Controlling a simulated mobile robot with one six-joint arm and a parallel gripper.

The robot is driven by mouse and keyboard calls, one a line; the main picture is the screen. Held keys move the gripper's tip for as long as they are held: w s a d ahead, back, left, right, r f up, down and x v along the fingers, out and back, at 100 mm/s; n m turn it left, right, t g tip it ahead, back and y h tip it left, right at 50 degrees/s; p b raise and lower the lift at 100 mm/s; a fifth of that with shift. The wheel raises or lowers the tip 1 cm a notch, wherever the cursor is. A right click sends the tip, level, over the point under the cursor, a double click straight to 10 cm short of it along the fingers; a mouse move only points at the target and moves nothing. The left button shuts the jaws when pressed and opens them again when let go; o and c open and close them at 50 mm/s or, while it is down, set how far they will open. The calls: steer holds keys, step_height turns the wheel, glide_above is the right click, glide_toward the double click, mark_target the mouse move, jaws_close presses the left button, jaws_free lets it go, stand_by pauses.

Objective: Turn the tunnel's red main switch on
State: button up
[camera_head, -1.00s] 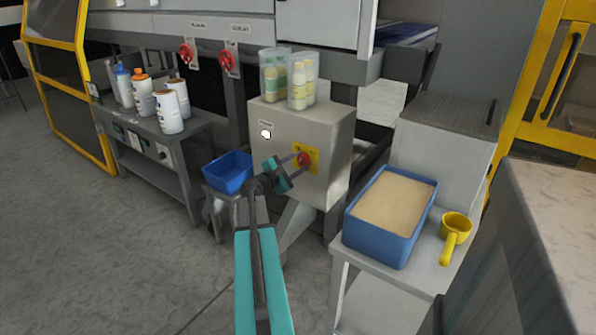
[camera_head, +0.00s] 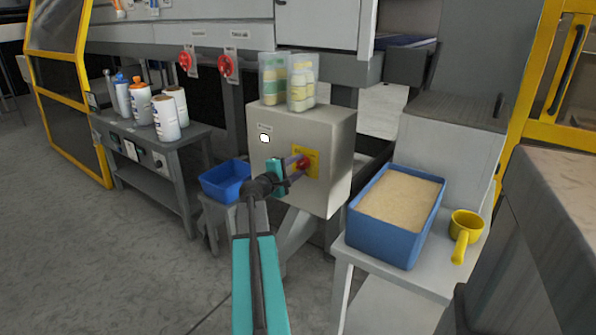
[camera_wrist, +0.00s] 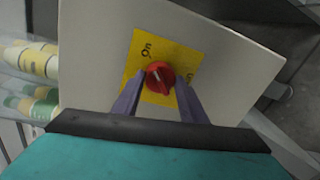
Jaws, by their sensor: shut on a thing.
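The red main switch (camera_head: 305,162) is a round knob on a yellow plate (camera_wrist: 168,50) on the front of a grey box (camera_head: 325,130). In the wrist view the red knob (camera_wrist: 159,77) lies between the two purple fingers of my gripper (camera_wrist: 160,80). My gripper (camera_head: 299,168) is shut on the knob. An "On" label shows at the plate's upper left in the wrist view; a second label at the right is partly hidden by a finger. A pale mark on the knob is small, and its exact setting is hard to tell.
Two clear bins of bottles (camera_head: 288,82) stand on top of the box. A blue bin (camera_head: 226,182) is to the left, and a blue tub of granules (camera_head: 377,235) with a yellow scoop (camera_head: 465,227) to the right. Two other red switches (camera_head: 226,66) are on the machine behind.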

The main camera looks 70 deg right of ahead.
steer(key=shift+s, duration=0.1)
stand_by(0.3)
steer(key=o, duration=1.1)
steer(key=shift+c, duration=0.2)
steer(key=shift+a, duration=0.15)
steer(key=p+v, duration=0.1)
steer(key=v, duration=1.2)
steer(key=shift+a+p, duration=0.25)
steer(key=shift+p, duration=0.1)
